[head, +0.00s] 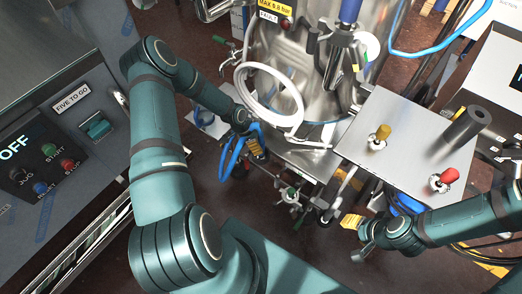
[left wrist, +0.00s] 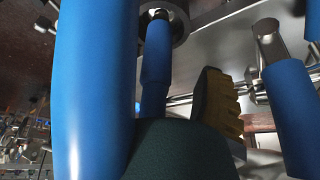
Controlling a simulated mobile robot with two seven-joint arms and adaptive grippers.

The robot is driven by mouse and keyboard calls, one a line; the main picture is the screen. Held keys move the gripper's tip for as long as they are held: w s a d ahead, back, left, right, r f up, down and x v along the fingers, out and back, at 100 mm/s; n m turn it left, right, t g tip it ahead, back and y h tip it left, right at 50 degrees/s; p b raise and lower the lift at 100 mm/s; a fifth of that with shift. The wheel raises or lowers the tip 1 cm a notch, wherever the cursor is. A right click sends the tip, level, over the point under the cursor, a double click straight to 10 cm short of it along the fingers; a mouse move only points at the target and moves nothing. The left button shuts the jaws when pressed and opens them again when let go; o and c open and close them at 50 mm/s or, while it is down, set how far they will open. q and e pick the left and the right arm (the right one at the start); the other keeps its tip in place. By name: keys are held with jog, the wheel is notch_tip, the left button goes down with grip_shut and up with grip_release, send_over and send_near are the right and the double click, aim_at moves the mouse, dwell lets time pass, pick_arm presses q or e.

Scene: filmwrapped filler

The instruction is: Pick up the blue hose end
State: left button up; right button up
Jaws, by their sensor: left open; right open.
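Blue hose (head: 231,162) hangs in a loop beside my left gripper (head: 256,148) at the front of the steel vessel. The left wrist view shows a thick blue hose length (left wrist: 92,90) close to the camera, a blue hose piece (left wrist: 155,75) running up to a round metal fitting, and another blue piece (left wrist: 291,115) with a bare metal end. Which piece is the task's hose end I cannot tell. My left gripper is open; its yellow ridged finger pad stands between the middle and right blue pieces. My right gripper (head: 357,237) is open and empty below the steel table.
The steel vessel (head: 325,85) with a white ring-shaped hose (head: 246,80) stands behind my left gripper. A steel table (head: 410,125) with yellow and red knobs is at right. A control panel (head: 60,150) is at left. Small valves (head: 291,195) stand between the grippers.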

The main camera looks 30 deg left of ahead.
aim_at(263, 148)
pick_arm(q)
jog(key=b+x, duration=0.1)
jog(key=x, duration=0.4)
jog(key=shift+d+f+b, duration=0.1)
jog(key=shift+d+b, duration=0.2)
grip_shut()
